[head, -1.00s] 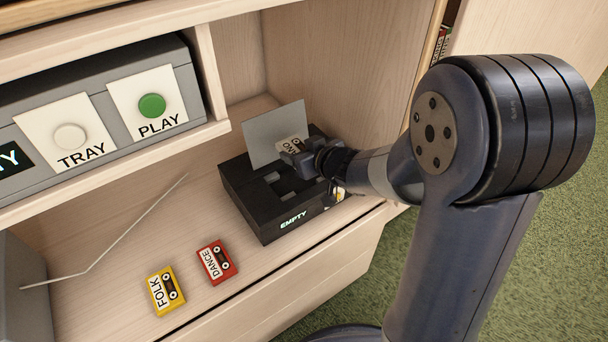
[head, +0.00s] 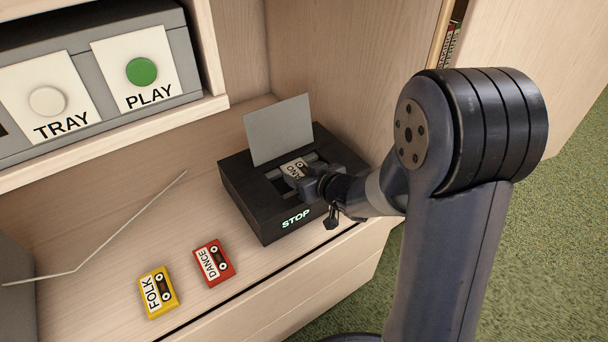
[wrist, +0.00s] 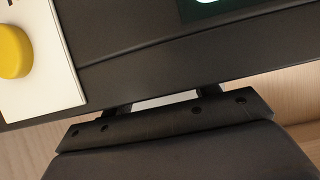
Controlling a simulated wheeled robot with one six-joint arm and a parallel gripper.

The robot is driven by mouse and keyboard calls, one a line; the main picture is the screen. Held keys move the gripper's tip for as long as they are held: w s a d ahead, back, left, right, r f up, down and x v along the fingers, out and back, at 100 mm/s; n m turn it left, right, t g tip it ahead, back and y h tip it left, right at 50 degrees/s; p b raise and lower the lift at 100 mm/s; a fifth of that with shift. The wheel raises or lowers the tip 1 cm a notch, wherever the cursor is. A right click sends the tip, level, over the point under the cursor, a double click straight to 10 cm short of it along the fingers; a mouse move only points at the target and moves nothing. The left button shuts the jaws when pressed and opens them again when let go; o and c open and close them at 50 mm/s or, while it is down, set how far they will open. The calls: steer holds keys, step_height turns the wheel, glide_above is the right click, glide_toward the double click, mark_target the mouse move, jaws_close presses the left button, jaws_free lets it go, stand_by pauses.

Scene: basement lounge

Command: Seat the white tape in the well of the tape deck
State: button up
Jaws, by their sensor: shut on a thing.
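The black tape deck (head: 249,208) stands on the cabinet shelf with its grey lid (head: 280,130) raised and its front display reading STOP. The white tape (head: 294,166), its label partly hidden, lies in the well area on top of the deck. My gripper (head: 300,177) reaches in from the right and is shut on this tape. My gripper covers part of the well, so the tape's exact fit is hard to tell. In the wrist view, a pale strip (wrist: 165,101) shows between my fingers, against the dark deck.
A red DANCE tape (head: 214,263) and a yellow FOLK tape (head: 158,292) lie on the shelf left of the deck. A thin bent rod (head: 128,228) lies behind them. A grey unit with a white TRAY button (head: 47,101) and a green PLAY button (head: 141,72) sits above.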

steer(key=o, duration=1)
steer(key=shift+f, duration=0.1)
steer(key=shift+r, duration=0.25)
steer(key=p+v, duration=0.4)
steer(key=v, duration=0.8)
steer(key=shift+f, duration=0.1)
